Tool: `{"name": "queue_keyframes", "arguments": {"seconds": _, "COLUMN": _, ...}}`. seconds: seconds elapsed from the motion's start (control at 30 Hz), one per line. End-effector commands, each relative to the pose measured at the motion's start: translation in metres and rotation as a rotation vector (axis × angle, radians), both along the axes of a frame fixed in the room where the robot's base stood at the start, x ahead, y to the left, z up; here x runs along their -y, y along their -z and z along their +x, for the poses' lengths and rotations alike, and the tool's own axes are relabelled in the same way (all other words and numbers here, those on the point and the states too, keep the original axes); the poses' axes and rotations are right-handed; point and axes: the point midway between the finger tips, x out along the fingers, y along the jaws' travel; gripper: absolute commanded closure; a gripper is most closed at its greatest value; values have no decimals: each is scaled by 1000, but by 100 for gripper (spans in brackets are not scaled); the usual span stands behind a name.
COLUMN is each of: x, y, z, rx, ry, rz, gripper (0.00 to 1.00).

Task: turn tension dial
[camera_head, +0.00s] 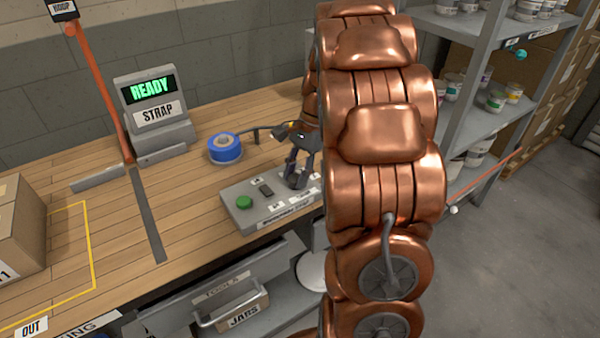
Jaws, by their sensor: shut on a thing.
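A grey control box (238,217) lies on the wooden bench, with a green button (244,202) and a dark switch (265,190) on its top. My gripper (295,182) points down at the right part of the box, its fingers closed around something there. The tension dial is not clearly visible; the fingers cover the spot they grip.
A display stand (152,110) reading READY and STRAP stands behind, beside a blue tape roll (225,148). An orange arm (98,82) rises at its left. A cardboard box (20,228) sits at the left edge. Shelves with jars (497,100) stand right.

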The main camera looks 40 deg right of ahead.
Motion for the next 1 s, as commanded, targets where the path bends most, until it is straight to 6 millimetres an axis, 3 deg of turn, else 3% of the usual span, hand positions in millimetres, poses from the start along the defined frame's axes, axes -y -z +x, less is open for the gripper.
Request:
{"name": "queue_keyframes", "arguments": {"seconds": 0.5, "x": -2, "y": 2, "z": 2, "rx": -2, "ry": -420, "rz": 6, "gripper": 100}}
{"name": "queue_keyframes", "arguments": {"seconds": 1.0, "x": -2, "y": 1, "z": 1, "rx": -5, "ry": -587, "rz": 7, "gripper": 100}}
